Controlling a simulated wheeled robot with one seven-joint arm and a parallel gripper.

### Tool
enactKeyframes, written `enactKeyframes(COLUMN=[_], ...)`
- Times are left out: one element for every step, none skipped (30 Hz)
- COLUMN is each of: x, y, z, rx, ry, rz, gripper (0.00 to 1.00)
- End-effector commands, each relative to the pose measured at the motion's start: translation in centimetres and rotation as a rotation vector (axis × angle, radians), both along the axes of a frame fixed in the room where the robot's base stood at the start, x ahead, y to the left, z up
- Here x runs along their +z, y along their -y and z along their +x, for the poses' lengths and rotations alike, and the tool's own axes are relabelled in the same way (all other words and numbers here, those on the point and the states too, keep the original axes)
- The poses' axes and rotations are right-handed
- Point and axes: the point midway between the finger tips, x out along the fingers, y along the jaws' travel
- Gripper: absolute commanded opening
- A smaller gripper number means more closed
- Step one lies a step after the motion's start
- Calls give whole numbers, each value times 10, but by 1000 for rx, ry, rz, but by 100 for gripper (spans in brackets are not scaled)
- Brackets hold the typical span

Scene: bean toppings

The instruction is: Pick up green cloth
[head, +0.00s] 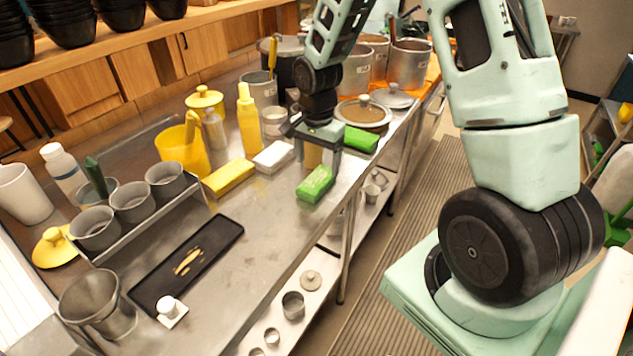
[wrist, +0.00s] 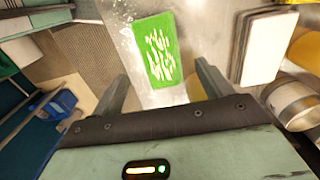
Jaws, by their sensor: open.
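A green cloth (head: 315,185) with pale markings lies flat near the front edge of the steel counter. In the wrist view the green cloth (wrist: 157,50) lies ahead of the jaws, roughly between their lines. A second green block-like piece (head: 360,140) lies farther back, behind my gripper in the head view. My gripper (head: 319,160) points down close above the counter, just behind the near green cloth. In the wrist view my gripper (wrist: 163,85) has its two fingers wide apart, with nothing held between them.
A white block (head: 273,156) and a yellow block (head: 229,178) lie left of the cloth. A yellow bottle (head: 249,118), a lidded pan (head: 363,114) and large pots (head: 408,64) stand behind. A black tray (head: 190,268) lies in front. The counter between tray and cloth is clear.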

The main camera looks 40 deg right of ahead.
Motion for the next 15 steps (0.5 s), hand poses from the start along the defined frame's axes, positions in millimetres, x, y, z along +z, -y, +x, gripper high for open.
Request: enactKeyframes(x=[-3, -4, -6, -8, -10, -14, -18, -23, -28, -32, -36, -43, -46, -50, -53], y=[0, 0, 0, 0, -1, -1, -2, -2, -3, -3, -3, -3, -3, -3, -3], z=[0, 0, 0, 0, 0, 0, 0, -1, 0, 0, 0, 0, 0, 0, 0], rx=[1, 1, 2, 2, 2, 2, 2, 3, 2, 3, 4, 2, 3, 3, 3], ry=[0, 0, 0, -1, -2, -3, -3, -4, -4, -3, -4, -3, -2, -2, -1], rz=[0, 0, 0, 0, 0, 1, 1, 2, 1, 1, 2, 1, 0, 0, 1], gripper=[78, 78, 78, 78, 78, 78, 78, 78, 78, 78, 78, 78, 78, 78, 78])
